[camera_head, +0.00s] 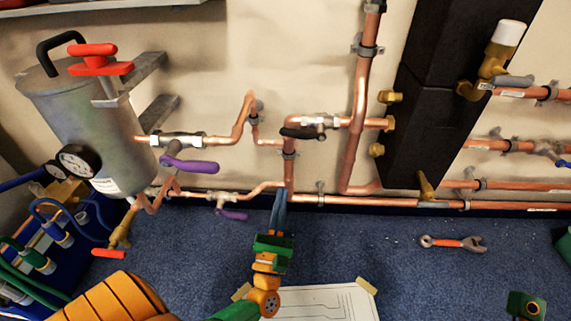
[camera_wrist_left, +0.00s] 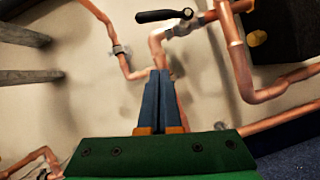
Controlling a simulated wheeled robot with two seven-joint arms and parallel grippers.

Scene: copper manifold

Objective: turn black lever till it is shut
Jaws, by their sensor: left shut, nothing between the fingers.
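The black lever (camera_head: 301,133) sits on a small valve (camera_head: 318,122) in the upper copper branch pipe, at the middle of the head view. It points left, roughly along the pipe. In the left wrist view the black lever (camera_wrist_left: 162,16) is at the top, its hub at its right end. My left gripper (camera_head: 280,195) is shut and empty, blue fingers pointing up at the pipework. In the head view it is below the lever; in the wrist view its fingertips (camera_wrist_left: 160,74) also end below the lever, with a visible gap. No fingers of my right gripper show.
Purple levers (camera_head: 192,165) are on pipes to the left, beside a grey tank (camera_head: 85,120) with a red handle (camera_head: 100,60). A black panel (camera_head: 440,100) stands right of the lever. A wrench (camera_head: 452,243) and a paper sheet (camera_head: 325,303) lie on the blue floor.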

